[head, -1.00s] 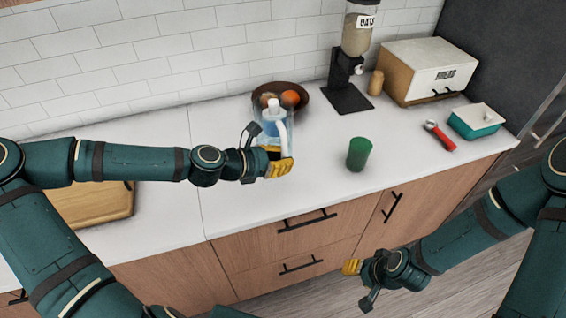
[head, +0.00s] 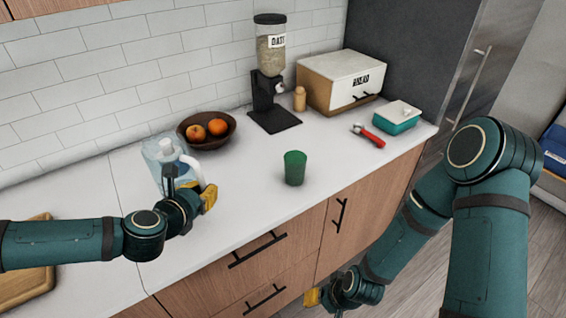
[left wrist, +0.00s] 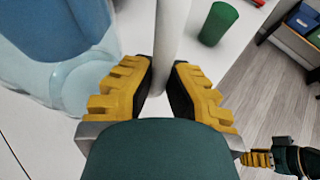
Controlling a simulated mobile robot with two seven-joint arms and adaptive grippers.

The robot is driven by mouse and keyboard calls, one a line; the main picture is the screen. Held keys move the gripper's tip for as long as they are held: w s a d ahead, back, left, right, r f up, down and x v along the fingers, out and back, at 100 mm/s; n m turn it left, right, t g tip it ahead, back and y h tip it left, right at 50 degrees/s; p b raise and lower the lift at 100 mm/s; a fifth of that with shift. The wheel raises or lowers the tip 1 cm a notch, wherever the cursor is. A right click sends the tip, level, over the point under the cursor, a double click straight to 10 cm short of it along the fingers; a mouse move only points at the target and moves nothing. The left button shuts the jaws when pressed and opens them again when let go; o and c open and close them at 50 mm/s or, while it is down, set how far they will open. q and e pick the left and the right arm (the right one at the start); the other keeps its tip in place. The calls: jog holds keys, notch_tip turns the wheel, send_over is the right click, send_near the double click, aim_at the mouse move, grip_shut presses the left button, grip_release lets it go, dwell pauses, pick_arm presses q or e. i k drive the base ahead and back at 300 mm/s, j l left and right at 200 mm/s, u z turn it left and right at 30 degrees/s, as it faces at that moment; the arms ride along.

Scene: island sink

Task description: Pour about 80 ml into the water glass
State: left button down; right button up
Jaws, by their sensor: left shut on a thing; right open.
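A clear pitcher (head: 166,154) with a white lid and white handle, bluish inside, is at the left of the counter in the head view. My left gripper (head: 207,197) is shut on its handle (left wrist: 171,35); the pitcher's blue and clear body (left wrist: 60,75) fills the upper left of the left wrist view. The pitcher looks upright; I cannot tell whether its base touches the counter. A green glass (head: 295,169) stands upright to the right of the pitcher, apart from it. It also shows in the left wrist view (left wrist: 217,24). My right gripper (head: 318,297) is low, beside the cabinet fronts, open and empty.
A fruit bowl (head: 229,137) stands just behind the pitcher. An oats dispenser (head: 270,70), a bread box (head: 340,82), a red-handled tool (head: 370,137) and a teal dish (head: 397,123) are farther right. The counter (head: 245,180) between pitcher and glass is clear.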

aim_at(295, 162)
jog(key=k+l+z, duration=0.1)
jog(key=l, duration=0.45)
jog(key=k+l, duration=0.2)
jog(key=l, duration=0.3)
jog(key=k+l+z, duration=0.15)
jog(key=l, duration=0.4)
jog(key=k+l+z, duration=0.1)
jog(key=l, duration=1)
jog(key=k+z, duration=0.05)
jog(key=k, duration=0.05)
